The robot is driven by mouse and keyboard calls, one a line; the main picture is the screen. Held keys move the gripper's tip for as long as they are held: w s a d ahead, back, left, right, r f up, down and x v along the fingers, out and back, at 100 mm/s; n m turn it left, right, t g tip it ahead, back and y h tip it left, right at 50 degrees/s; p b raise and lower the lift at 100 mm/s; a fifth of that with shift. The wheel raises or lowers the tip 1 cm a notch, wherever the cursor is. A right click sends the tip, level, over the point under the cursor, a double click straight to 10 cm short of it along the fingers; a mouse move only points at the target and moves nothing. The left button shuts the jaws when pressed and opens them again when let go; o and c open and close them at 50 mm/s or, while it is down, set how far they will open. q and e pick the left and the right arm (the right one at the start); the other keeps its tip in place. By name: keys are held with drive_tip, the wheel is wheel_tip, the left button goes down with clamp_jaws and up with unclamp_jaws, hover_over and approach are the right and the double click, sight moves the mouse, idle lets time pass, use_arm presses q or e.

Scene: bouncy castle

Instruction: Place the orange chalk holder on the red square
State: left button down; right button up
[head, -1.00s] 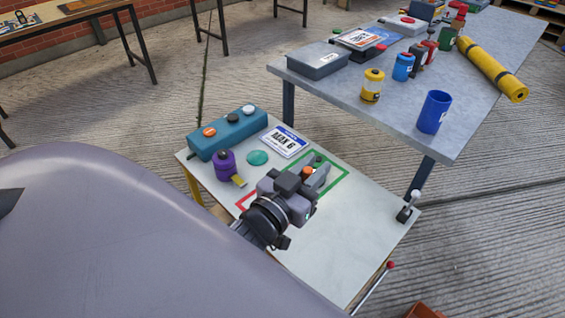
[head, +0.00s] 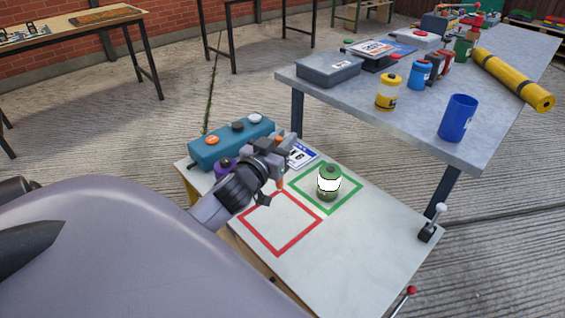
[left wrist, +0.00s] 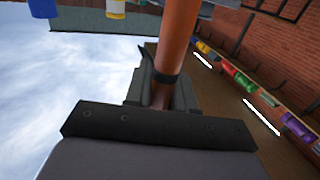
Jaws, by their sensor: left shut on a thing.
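The orange chalk holder shows as an orange cylinder with a dark band in the left wrist view (left wrist: 178,40). My left gripper (head: 277,155) is shut on it. In the head view only small orange parts of the holder (head: 281,184) show beside the gripper, the rest being hidden. The gripper is above the small white table, just beyond the far corner of the red square (head: 262,239). The red square is an outline, and its inside looks empty. My right gripper is not in view.
A green and white canister (head: 328,183) stands inside the green square (head: 345,198), beside the red one. A teal box with buttons (head: 207,155), a partly hidden purple thing (head: 222,166) and a sign (head: 302,156) are at the back. A grey table (head: 420,130) stands behind right.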

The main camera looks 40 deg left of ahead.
use_arm(q)
wheel_tip(320, 180, down, 12)
drive_tip(key=b, duration=0.4)
drive_tip(key=shift+r, duration=0.15)
drive_tip(key=c, duration=1)
unclamp_jaws()
drive_tip(key=shift+o, duration=0.2)
approach(278, 185)
drive_tip(key=shift+w+a+r, duration=0.1)
drive_tip(key=shift+w+r, duration=0.1)
drive_tip(key=shift+w, duration=0.1)
